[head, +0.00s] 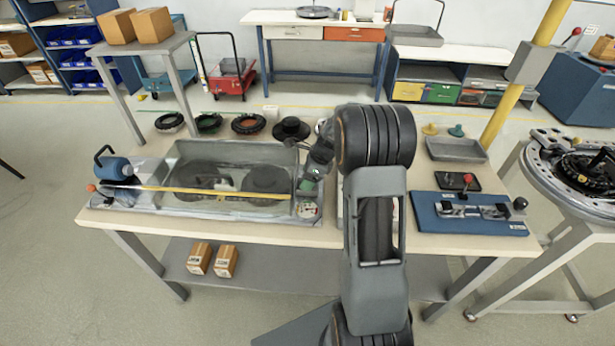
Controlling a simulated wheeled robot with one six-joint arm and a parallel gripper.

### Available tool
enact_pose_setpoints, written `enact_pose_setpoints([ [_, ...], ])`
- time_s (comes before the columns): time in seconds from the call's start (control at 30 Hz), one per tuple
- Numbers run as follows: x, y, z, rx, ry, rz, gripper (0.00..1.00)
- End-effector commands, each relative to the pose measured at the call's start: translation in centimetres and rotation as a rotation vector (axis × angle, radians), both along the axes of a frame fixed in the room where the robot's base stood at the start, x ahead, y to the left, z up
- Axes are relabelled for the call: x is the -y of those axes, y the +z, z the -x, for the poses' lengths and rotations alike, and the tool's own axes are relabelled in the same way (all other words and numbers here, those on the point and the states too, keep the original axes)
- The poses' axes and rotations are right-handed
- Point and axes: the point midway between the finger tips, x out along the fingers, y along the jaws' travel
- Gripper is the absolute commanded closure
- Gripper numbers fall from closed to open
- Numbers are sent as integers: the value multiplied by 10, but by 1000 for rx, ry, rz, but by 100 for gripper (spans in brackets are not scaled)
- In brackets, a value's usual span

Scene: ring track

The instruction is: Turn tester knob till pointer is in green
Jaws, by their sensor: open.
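The tester is a long grey tray-shaped bench unit (230,207) on the left half of the table, with a yellow strip (210,191) across it and two dark discs inside. A small round dial (307,210) with a pale face and some green sits at its right front corner. Its pointer is too small to read. My gripper (309,178) is open, pointing down over the tester's right end, just behind the dial. A small green part shows by its fingertips. I cannot make out the knob or tell whether the fingers touch anything.
A blue motor-like unit (115,168) stands at the tester's left end. Several dark rings lie behind the tester, with a black flanged part (291,129) nearest my arm. To the right are a blue fixture (467,213), a grey tray (456,149) and a round turntable (580,170).

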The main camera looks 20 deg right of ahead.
Motion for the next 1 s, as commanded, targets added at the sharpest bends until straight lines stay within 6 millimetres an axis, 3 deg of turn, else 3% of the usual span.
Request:
enact_pose_setpoints([
  [0.23,0,0,0,0,0,0,32],
  [0.77,0,0,0,2,-1,1,82],
  [1.0,-1,1,-1,2,29,1,82],
])
